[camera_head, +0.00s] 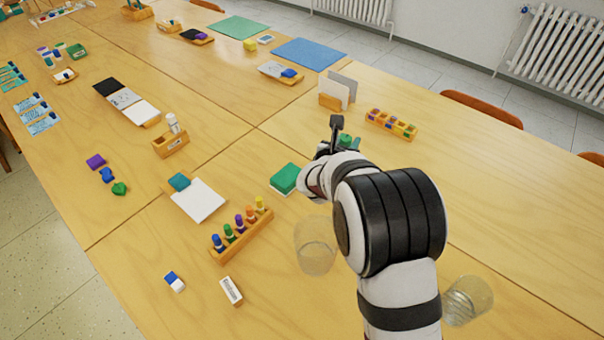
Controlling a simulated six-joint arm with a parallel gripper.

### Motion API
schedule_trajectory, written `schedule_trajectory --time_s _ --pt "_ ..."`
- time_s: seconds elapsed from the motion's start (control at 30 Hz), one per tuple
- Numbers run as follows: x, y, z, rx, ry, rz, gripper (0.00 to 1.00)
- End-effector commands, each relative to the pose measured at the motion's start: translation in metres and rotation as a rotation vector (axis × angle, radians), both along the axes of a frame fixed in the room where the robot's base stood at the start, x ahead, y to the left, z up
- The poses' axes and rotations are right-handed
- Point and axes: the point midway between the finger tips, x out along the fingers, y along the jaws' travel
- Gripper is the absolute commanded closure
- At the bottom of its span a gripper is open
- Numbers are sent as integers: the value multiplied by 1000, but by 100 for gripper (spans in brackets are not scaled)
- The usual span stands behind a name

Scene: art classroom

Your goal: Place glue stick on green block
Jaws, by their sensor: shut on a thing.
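My gripper (336,145) is at the middle of the table, beyond the front row of objects, partly hidden by my own arm. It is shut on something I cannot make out. A small green thing (346,140) shows right beside it; I cannot tell whether it is held or behind. A green block with a pale lower edge (285,178) lies on the table left of my wrist. A white stick-like tube (173,124), possibly a glue stick, stands upright at a wooden holder (171,147) farther left. I cannot identify another glue stick.
A wooden rack of coloured pegs (243,238) and a clear cup (315,246) stand in front of the green block. Another clear cup (467,300) is right of my arm. A wooden tray (391,125) and upright cards (340,90) stand behind. The right tabletop is mostly free.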

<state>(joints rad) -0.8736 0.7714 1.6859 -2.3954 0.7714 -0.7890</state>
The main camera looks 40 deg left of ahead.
Motion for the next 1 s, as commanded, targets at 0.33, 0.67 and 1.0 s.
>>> schedule_trajectory --time_s 0.33,0.67,1.0 --pt "-39 79 -20 -1 2 99 100" --pt "-66 147 -65 1 1 92 100" --pt "-66 149 -106 0 0 92 100"
